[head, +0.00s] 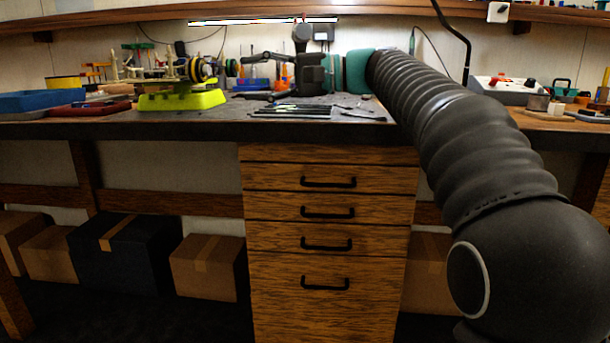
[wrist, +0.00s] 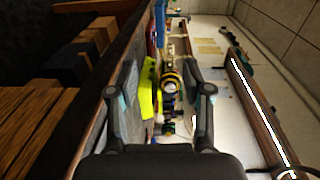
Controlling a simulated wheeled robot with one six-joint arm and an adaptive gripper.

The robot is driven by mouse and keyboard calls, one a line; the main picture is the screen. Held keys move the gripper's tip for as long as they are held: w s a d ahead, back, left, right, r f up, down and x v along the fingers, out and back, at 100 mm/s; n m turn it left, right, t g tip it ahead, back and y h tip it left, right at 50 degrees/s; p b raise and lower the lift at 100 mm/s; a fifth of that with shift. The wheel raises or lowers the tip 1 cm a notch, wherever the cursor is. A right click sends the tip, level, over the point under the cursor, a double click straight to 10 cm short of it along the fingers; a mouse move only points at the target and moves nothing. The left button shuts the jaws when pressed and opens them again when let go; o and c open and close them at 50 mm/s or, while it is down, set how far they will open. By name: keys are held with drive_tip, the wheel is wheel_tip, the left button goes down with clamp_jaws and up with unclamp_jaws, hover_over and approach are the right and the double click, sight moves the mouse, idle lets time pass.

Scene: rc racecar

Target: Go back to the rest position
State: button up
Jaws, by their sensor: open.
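My arm reaches from the right over the workbench (head: 205,132) in the head view. My gripper (head: 255,72) is above the bench top, pointing left. In the wrist view my gripper (wrist: 165,90) has its two fingers wide apart with nothing between them. Beyond the fingers is a yellow-green stand (head: 182,100) with a wheeled car-like assembly (head: 199,70) on it. The stand (wrist: 148,90) and a yellow-ringed wheel (wrist: 170,80) also show in the wrist view, apart from the fingers.
A blue tray (head: 40,101) and a red item (head: 93,109) lie at the bench's left. Several dark tools (head: 300,112) lie near its front edge. A drawer unit (head: 328,230) and cardboard boxes (head: 205,267) are below. A shelf (head: 130,17) runs along the wall above.

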drive_tip(key=s+d+f+t+h+p, duration=0.1)
drive_tip(key=s+d+f+h+p, duration=0.3)
drive_tip(key=s+d+f+h, duration=0.4)
drive_tip(key=s+d+f+n+t+h+p, duration=0.1)
drive_tip(key=s+d+f+h+p, duration=0.3)
drive_tip(key=s+d+f+h, duration=0.5)
drive_tip(key=s+d+f, duration=0.3)
drive_tip(key=s+f, duration=0.2)
drive_tip(key=f, duration=0.2)
drive_tip(key=s+d+f+t, duration=0.1)
drive_tip(key=s+d+f, duration=0.3)
drive_tip(key=s+f, duration=0.2)
drive_tip(key=shift+s+d+f+t+p, duration=0.15)
drive_tip(key=shift+s+f+t+p, duration=0.15)
drive_tip(key=shift+f, duration=0.1)
